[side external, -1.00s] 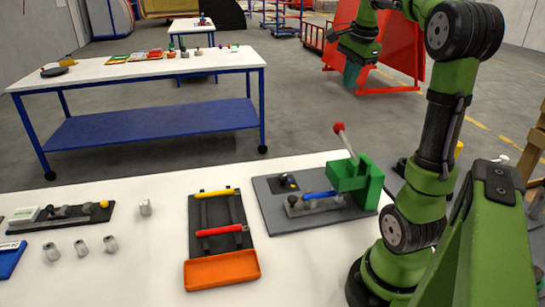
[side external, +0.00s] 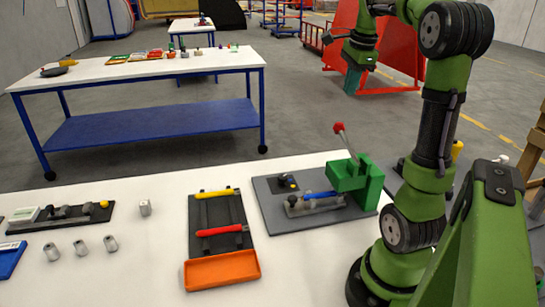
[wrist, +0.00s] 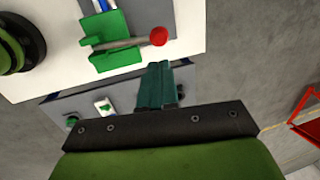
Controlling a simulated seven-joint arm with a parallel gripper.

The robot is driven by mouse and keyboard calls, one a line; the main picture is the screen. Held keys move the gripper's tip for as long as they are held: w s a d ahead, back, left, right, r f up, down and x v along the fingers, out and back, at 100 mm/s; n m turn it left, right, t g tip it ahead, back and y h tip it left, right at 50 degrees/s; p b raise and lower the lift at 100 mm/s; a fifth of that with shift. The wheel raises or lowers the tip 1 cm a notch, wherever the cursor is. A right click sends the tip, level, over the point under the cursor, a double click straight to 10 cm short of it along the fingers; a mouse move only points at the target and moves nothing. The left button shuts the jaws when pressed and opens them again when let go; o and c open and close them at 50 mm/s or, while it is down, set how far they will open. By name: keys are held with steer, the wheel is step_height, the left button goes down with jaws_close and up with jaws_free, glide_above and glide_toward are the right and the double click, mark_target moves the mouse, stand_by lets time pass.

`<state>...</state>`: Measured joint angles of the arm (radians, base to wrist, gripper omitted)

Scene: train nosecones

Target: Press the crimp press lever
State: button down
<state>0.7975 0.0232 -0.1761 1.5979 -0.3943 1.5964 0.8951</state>
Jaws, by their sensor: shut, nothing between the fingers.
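The green crimp press (side external: 366,184) stands on a grey board at the right end of the white table. Its lever (side external: 346,144) is a metal rod with a red ball knob (side external: 339,127), raised and leaning up to the left. In the wrist view the press (wrist: 108,54) is at the top, and the red knob (wrist: 159,36) lies just beyond my fingertips. My gripper (side external: 351,83) shows dark teal fingers pointing down, above and right of the knob in the side view. In the wrist view my gripper (wrist: 155,74) is shut and empty, apart from the knob.
The grey board (side external: 268,205) also carries a blue-handled tool (side external: 320,195) and a small black block. Left of it are a black tool tray (side external: 217,216) and an orange bin (side external: 222,270). The space around the raised knob looks clear.

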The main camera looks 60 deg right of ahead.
mark_target(341, 123)
steer(key=f, duration=0.3)
steer(key=w+f, duration=0.1)
steer(key=f, duration=0.2)
steer(key=d+f, duration=0.1)
steer(key=f, duration=0.2)
steer(key=shift+w+f, duration=0.1)
steer(key=shift+w, duration=0.2)
steer(key=shift+w+d+f+g+y, duration=0.2)
steer(key=shift+f, duration=0.2)
steer(key=shift+w+d+f+g+y, duration=0.2)
steer(key=shift+f, duration=0.15)
step_height(341, 123, down, 10)
steer(key=w+d+g+y, duration=0.1)
steer(key=g+y, duration=0.3)
steer(key=shift+d, duration=0.15)
steer(key=shift+w, duration=0.1)
steer(key=v, duration=1.3)
